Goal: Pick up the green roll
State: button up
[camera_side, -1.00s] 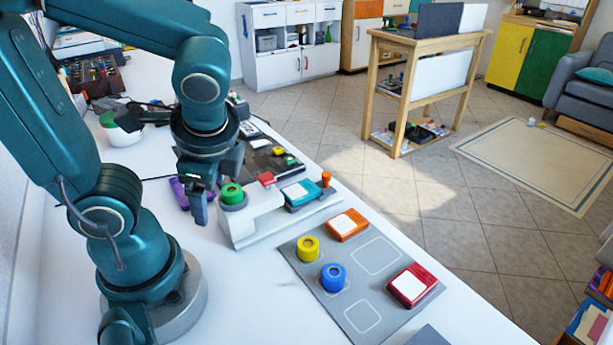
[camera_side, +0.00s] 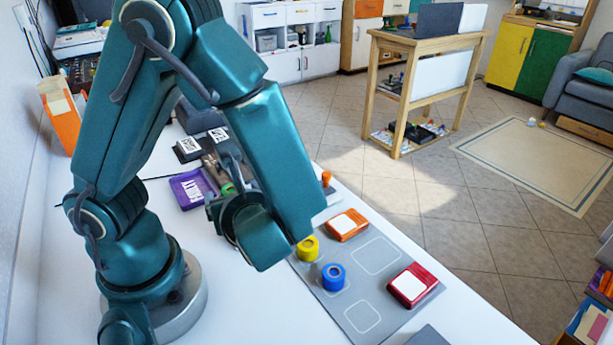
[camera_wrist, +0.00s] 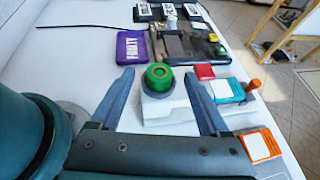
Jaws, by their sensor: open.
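The green roll (camera_wrist: 159,77) stands upright on the near left end of a white stand (camera_wrist: 172,112). In the wrist view my gripper (camera_wrist: 159,73) is open, with one finger on each side of the roll. Both fingers look apart from it, and the gap in depth is hard to judge. In the side view the green roll (camera_side: 228,189) is mostly hidden behind my arm and gripper, and much of the stand is covered too.
A purple tray (camera_side: 193,188) lies behind. A grey mat (camera_side: 325,302) holds yellow (camera_side: 308,248) and blue (camera_side: 333,277) rolls and orange and red boxes.

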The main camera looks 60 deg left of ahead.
jog(key=shift+x, duration=0.9)
grip_shut()
jog(key=shift+r, duration=0.15)
